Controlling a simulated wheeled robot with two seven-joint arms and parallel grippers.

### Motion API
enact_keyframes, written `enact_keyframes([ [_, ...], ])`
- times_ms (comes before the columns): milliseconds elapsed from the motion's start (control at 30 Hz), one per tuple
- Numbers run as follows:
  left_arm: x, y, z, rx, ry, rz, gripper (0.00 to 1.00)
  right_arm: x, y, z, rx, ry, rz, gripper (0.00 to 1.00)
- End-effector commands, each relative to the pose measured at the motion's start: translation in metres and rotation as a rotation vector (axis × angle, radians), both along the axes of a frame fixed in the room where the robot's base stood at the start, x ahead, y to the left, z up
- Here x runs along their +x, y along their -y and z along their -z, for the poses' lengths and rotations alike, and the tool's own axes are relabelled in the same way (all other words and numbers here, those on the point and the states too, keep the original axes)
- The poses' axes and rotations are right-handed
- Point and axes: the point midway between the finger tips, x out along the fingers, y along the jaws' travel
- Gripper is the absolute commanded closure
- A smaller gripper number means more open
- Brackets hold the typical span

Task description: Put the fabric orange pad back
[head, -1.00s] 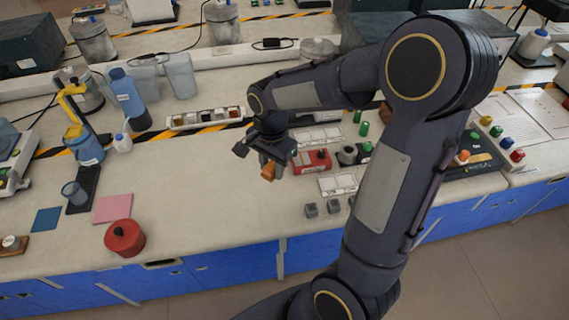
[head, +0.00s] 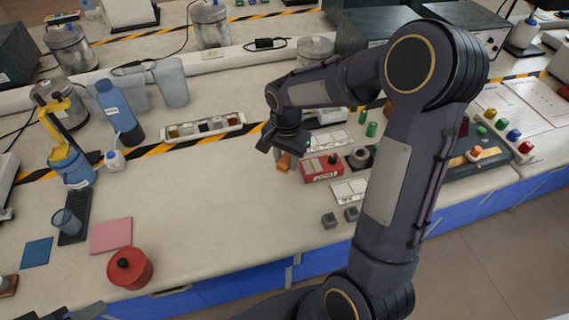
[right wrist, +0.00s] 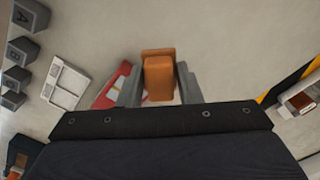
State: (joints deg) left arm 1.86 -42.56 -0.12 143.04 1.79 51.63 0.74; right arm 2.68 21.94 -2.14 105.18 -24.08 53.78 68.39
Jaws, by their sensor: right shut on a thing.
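The orange pad (head: 284,163) is a small orange block between the fingers of my right gripper (head: 282,150). In the right wrist view the orange pad (right wrist: 158,78) sits between the two grey fingers of the right gripper (right wrist: 158,85), which is shut on it. It is above the bench, just left of a red box. Its height over the bench is hard to judge. Part of my left gripper (head: 75,313) shows as dark pieces at the bottom left edge of the head view; its jaws are cut off.
The red box (head: 321,168) stands beside white cards (head: 350,190) and small grey blocks (head: 329,220). A tray of small coloured items (head: 205,126) lies behind. A red pot (head: 130,268) and a pink pad (head: 111,236) are at the left. The middle bench is clear.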

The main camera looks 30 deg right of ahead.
Motion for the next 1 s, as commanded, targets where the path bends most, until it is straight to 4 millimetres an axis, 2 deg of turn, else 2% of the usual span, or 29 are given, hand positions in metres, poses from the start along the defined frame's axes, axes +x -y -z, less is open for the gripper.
enact_keyframes([
  [100, 0.000, 0.000, -0.002, 0.000, 0.000, 0.000, 0.57, 0.012, 0.004, 0.015, 0.000, -0.001, 0.000, 0.90],
  [300, 0.000, 0.000, -0.003, 0.000, 0.000, 0.000, 0.57, 0.022, 0.008, 0.029, 0.000, -0.001, 0.000, 0.90],
  [500, 0.000, 0.000, -0.008, 0.000, 0.000, 0.000, 0.57, 0.022, 0.008, 0.055, 0.001, -0.001, 0.000, 0.90],
  [1000, 0.000, 0.000, 0.000, 0.000, 0.000, 0.000, 0.57, 0.022, 0.008, 0.065, 0.000, 0.001, 0.000, 0.90],
])
